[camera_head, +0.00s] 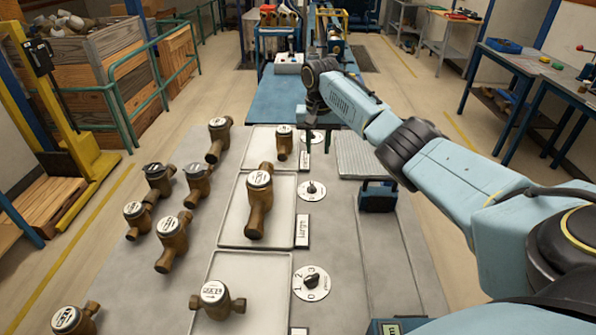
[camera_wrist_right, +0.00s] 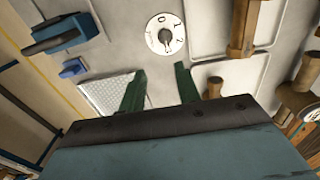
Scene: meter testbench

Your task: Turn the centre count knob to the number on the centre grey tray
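The centre grey tray (camera_head: 232,230) holds one brass meter (camera_head: 259,200) with a white dial face. Beside it is the centre count knob (camera_head: 311,190), a dark pointer on a round white numbered dial. The knob also shows in the right wrist view (camera_wrist_right: 165,35), ahead of my fingertips and apart from them. Its exact setting is too small to read surely. My right gripper (camera_head: 318,122) hangs near the far dial (camera_head: 312,136), on the far side of the centre knob. Its two green fingers are spread and empty in the wrist view (camera_wrist_right: 160,68). My left gripper is not in view.
A near tray (camera_head: 225,264) and a far tray (camera_head: 262,160) each hold one meter. Several loose meters stand left of the trays. A ribbed plate (camera_head: 362,158) and a blue box (camera_head: 378,197) lie to the right. A label plate (camera_head: 302,231) sits near the centre dial.

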